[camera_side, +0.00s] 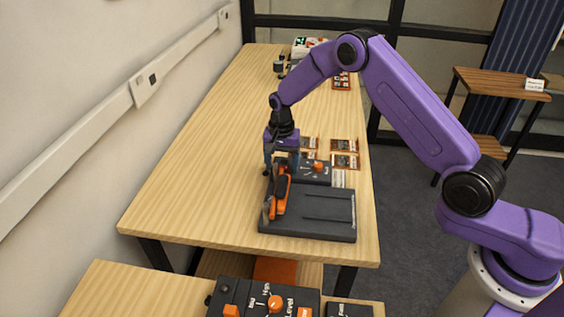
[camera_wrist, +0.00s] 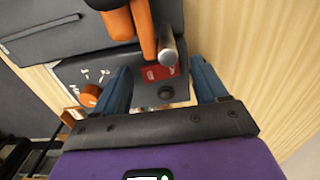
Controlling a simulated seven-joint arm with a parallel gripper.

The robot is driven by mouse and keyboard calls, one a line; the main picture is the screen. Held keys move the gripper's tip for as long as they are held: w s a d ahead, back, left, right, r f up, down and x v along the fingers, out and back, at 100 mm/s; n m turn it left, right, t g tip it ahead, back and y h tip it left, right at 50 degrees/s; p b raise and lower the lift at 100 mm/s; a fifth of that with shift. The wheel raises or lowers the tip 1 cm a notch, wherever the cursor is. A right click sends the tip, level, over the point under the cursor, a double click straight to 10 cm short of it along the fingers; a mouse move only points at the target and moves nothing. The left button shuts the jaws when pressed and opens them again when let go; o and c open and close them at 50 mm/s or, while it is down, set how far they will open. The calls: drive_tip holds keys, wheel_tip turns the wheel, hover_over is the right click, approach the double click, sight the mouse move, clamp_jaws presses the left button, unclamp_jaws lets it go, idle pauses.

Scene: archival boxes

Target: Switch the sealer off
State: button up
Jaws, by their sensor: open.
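The sealer (camera_side: 325,225) is a dark flat machine on the wooden table, with an orange lever arm (camera_side: 281,190) along its left side. Its raised control panel (camera_side: 300,173) carries an orange knob (camera_side: 318,166), also seen in the wrist view (camera_wrist: 90,95). The wrist view also shows a red, switch-like part (camera_wrist: 158,72) and a round black part (camera_wrist: 166,93) on the panel. My gripper (camera_wrist: 161,65) is open and empty, pointing down over this panel, its blue fingers either side of the red part. I cannot tell whether they touch the panel, or the switch's position.
The orange arm and a metal rod (camera_wrist: 168,48) lie close to my fingertips. Small cards (camera_side: 344,153) lie behind the sealer. Another dark panel with orange controls (camera_side: 274,303) stands in the foreground. The table's left side is clear. A wall rail (camera_side: 110,100) runs along the left.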

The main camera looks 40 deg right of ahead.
drive_tip(key=c, duration=1)
drive_tip(key=shift+c, duration=0.2)
idle(0.3)
drive_tip(key=o, duration=1)
drive_tip(key=shift+o, duration=0.2)
wheel_tip(320, 180, up, 18)
drive_tip(key=shift+f, duration=0.25)
